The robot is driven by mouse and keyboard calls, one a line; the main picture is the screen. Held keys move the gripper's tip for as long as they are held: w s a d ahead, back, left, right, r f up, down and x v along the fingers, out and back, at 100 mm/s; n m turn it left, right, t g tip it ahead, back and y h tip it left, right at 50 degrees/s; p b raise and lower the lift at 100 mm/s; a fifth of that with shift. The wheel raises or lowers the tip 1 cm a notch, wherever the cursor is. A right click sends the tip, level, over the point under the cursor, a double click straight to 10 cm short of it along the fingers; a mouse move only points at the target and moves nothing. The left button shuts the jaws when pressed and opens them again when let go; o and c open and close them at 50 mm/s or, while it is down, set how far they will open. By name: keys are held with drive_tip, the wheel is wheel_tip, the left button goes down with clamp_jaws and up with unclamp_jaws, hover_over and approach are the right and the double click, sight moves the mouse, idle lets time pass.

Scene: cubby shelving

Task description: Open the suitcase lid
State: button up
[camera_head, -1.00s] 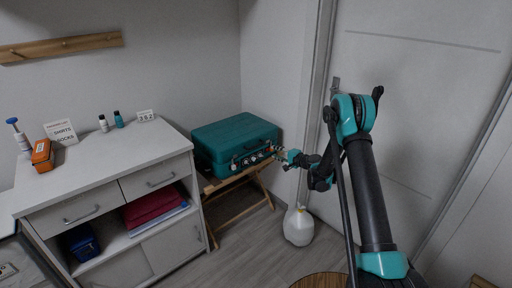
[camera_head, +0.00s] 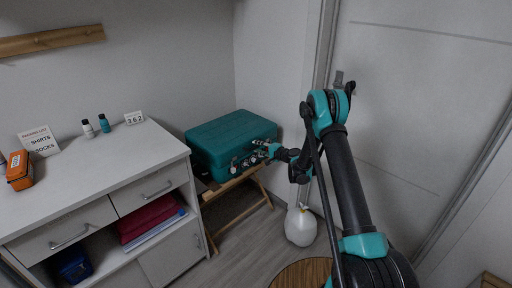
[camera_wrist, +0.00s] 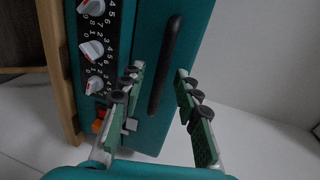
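The teal suitcase (camera_head: 228,137) lies closed on a wooden folding stand (camera_head: 240,182), with dials along its front. My gripper (camera_head: 261,149) is at the suitcase's front right. In the wrist view the suitcase (camera_wrist: 150,22) shows its black handle (camera_wrist: 168,62) and a dark panel (camera_wrist: 88,38) with white-and-red dials. My open gripper (camera_wrist: 160,73) has one finger on each side of the handle's line in the picture. Whether the fingers touch the suitcase cannot be told. The lid seam is not clear.
A white cabinet (camera_head: 160,159) with small bottles and signs on top stands left of the suitcase. A white jug (camera_head: 300,226) stands on the floor below my arm. A round wooden top (camera_head: 302,274) is at the bottom. Walls are behind and right of the suitcase.

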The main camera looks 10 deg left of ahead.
clamp_jaws()
idle(0.4)
